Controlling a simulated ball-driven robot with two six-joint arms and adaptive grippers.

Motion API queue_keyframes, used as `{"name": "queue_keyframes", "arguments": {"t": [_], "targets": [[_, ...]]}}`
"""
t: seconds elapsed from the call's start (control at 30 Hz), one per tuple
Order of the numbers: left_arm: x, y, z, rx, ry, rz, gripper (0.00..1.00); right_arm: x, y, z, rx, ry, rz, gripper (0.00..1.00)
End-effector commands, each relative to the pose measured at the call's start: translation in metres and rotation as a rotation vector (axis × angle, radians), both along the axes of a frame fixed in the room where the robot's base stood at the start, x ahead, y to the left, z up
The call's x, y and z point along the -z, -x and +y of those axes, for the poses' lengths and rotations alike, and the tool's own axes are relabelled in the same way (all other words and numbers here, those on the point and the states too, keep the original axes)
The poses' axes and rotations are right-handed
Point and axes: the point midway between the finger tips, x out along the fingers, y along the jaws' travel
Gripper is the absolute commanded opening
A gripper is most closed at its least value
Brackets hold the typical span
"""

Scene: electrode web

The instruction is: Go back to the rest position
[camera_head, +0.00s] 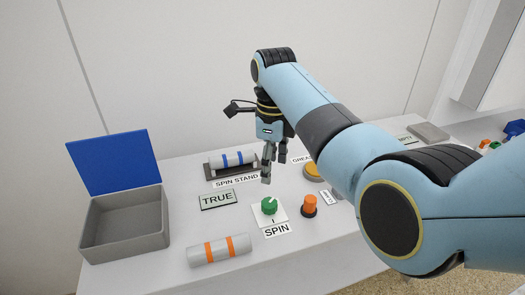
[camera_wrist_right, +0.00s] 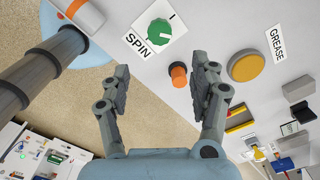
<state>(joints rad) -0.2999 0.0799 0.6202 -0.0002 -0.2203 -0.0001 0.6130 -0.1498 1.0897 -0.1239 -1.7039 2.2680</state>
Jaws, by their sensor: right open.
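My right gripper (camera_head: 267,172) hangs over the table in the head view, pointing down behind the green knob. Its two fingers are spread and empty in the right wrist view (camera_wrist_right: 165,85). The green SPIN knob (camera_head: 269,205) sits on a white plate, and it also shows in the wrist view (camera_wrist_right: 159,31). An orange knob (camera_head: 310,203) stands to its right; in the wrist view it (camera_wrist_right: 178,73) appears between the fingers, apart from them. My left gripper is not in view.
A grey box (camera_head: 125,240) with a raised blue lid (camera_head: 115,160) stands at the left. An orange-banded cylinder (camera_head: 219,250) lies at the front. A blue-banded cylinder (camera_head: 232,159) lies on the spin stand. A yellow button (camera_head: 314,172) sits beside my right arm. A TRUE sign (camera_head: 217,199) stands mid-table.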

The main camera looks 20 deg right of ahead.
Motion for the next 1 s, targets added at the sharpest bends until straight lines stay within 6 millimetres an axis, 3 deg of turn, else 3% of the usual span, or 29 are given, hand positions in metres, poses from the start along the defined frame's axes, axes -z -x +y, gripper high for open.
{"name": "queue_keyframes", "arguments": {"t": [0.17, 0.27, 0.37, 0.5, 0.6, 0.7, 1.0], "targets": [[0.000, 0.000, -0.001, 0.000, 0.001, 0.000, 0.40, 0.006, 0.007, -0.005, -0.042, 0.000, -0.005, 0.62], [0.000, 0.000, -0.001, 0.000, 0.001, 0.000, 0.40, 0.023, 0.028, -0.020, -0.183, 0.005, -0.024, 0.62], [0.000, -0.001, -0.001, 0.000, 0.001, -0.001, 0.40, 0.042, 0.067, -0.044, -0.437, 0.027, -0.058, 0.62], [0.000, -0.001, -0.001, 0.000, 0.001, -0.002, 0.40, 0.053, 0.138, -0.077, -0.899, 0.098, -0.103, 0.62], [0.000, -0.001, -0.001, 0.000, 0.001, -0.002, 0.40, 0.047, 0.185, -0.093, -1.211, 0.161, -0.116, 0.62], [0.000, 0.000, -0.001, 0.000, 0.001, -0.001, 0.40, 0.037, 0.219, -0.101, -1.451, 0.212, -0.119, 0.62], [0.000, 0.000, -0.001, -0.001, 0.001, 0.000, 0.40, 0.001, 0.286, -0.108, -1.945, 0.326, -0.102, 0.62]]}}
